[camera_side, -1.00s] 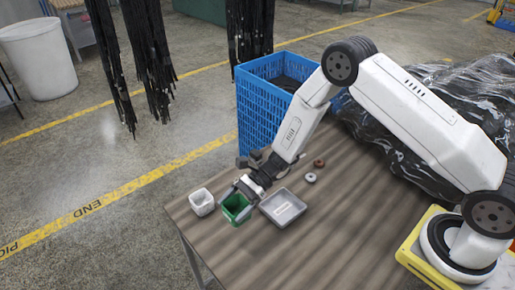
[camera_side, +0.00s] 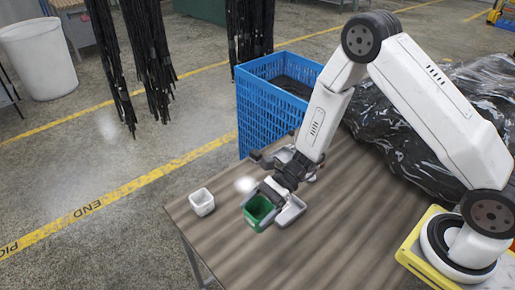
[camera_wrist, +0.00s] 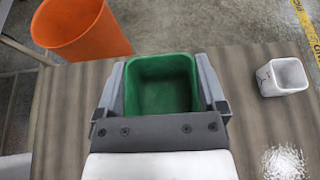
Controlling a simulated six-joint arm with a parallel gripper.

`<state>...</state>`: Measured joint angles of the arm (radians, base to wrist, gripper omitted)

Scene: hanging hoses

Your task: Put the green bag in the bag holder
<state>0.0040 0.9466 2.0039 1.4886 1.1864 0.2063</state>
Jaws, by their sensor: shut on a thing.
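The green bag (camera_side: 260,211) looks like a square, open-topped green container, and it is empty inside in the wrist view (camera_wrist: 162,88). My gripper (camera_side: 272,206) is shut on it, with a grey finger along each side in the wrist view (camera_wrist: 165,90). The bag is roughly upright, mouth up. Whether its bottom touches the table is hidden. A small white square cup (camera_side: 202,202) stands apart to its left in the side view and to the right in the wrist view (camera_wrist: 284,77). I cannot tell which thing is the bag holder.
A blue crate (camera_side: 262,105) stands behind the wooden table (camera_side: 350,225). Dark plastic wrap (camera_side: 405,145) lies at the right. An orange bin (camera_wrist: 82,28) shows beyond the table edge. A fuzzy white patch (camera_side: 246,184) shows near my gripper. The front tabletop is clear.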

